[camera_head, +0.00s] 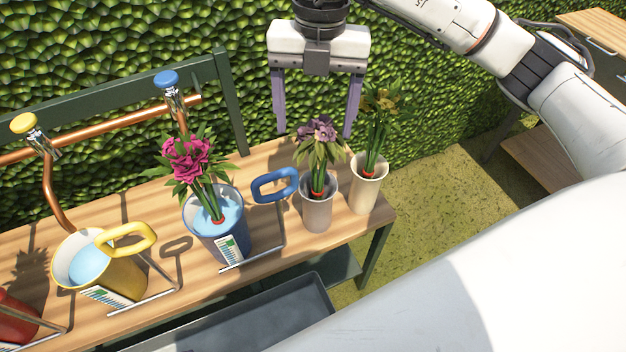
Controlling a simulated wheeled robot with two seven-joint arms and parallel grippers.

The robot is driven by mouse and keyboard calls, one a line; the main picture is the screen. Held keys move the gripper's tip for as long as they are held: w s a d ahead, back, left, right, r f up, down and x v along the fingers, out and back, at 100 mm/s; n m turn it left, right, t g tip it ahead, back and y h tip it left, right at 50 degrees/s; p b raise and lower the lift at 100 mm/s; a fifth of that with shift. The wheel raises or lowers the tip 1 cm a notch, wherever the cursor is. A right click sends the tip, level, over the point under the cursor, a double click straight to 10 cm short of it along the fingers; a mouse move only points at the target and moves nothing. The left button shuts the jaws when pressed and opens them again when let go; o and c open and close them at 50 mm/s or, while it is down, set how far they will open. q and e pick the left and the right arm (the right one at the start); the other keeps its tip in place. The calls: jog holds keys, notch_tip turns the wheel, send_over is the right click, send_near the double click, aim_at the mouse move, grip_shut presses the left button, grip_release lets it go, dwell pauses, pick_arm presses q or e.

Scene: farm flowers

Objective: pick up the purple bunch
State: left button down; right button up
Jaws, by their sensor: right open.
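The purple bunch (319,133) has dusky purple flowers and green leaves, with a red band low on its stems. It stands upright in a pale grey vase (318,210) near the right end of the wooden bench. My right gripper (315,134) is open and points down. Its two purple-grey fingers show on either side of the flower heads, and nothing is held. I cannot tell the exact depth between the fingers and the bunch. My left gripper is not in view.
A yellowish-green bunch (381,100) in a cream vase (368,185) stands close at the right. A pink bunch (187,157) stands in a blue watering can (218,238) at the left. A yellow can (113,275) is farther left. Copper pipes and a leafy hedge are behind.

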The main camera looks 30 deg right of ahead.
aim_at(318, 148)
jog(key=shift+w+d+f+m+h, duration=0.15)
jog(key=shift+w+d+m+h, duration=0.1)
jog(key=shift+d, duration=0.2)
jog(key=shift+w+d+f+m+h, duration=0.15)
jog(key=shift+w+d, duration=0.1)
jog(key=shift+d, duration=0.15)
notch_tip(318, 148, down, 3)
jog(key=shift+f, duration=0.2)
jog(key=f, duration=0.2)
jog(key=f+p, duration=0.1)
jog(key=f, duration=0.2)
jog(key=shift+w+a+f, duration=0.1)
jog(key=shift+w+f, duration=0.1)
jog(key=shift+f, duration=0.1)
jog(key=c, duration=1.7)
jog(key=shift+r, duration=0.1)
